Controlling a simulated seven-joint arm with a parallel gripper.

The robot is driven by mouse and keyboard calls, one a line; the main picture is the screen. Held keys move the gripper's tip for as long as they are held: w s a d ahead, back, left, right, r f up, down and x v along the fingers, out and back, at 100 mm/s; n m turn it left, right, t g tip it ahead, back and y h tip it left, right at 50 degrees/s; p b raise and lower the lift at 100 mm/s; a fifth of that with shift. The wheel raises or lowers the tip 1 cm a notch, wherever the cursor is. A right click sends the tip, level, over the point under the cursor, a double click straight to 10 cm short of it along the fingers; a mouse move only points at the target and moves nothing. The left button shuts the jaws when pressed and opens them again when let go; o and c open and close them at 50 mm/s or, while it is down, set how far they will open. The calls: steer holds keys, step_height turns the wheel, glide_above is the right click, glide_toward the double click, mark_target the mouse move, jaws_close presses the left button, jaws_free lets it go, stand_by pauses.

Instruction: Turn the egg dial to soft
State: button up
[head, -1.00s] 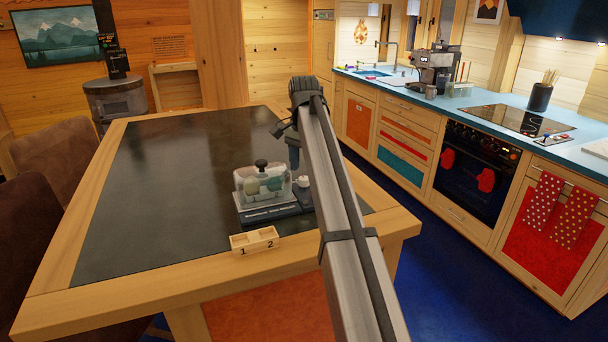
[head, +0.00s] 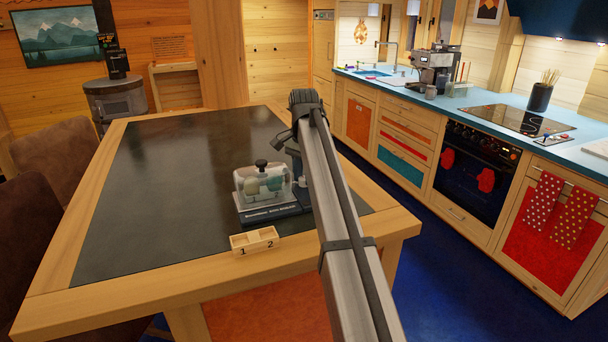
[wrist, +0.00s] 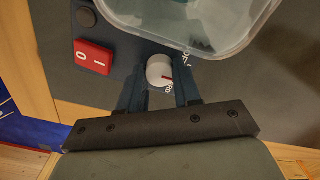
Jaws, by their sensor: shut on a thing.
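The egg cooker (head: 272,213) stands on the dark tabletop near its front right, with eggs showing under its clear lid (head: 245,184). My gripper (wrist: 157,80) is shut on the dial, one finger on each side. In the head view my arm hides the dial.
A red switch (wrist: 93,57) marked 0 and I sits left of the dial, with a round dark button (wrist: 85,17) above it. The clear lid is close beyond my fingers. A wooden tray (head: 254,240) marked 1 and 2 lies in front. The tabletop's left (head: 160,200) is clear.

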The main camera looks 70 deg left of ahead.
steer(key=c, duration=0.4)
steer(key=shift+c, duration=0.2)
steer(key=shift+n, duration=0.3)
steer(key=n, duration=0.3)
steer(key=shift+n, duration=2.6)
steer(key=o, duration=1.1)
steer(key=shift+c, duration=0.2)
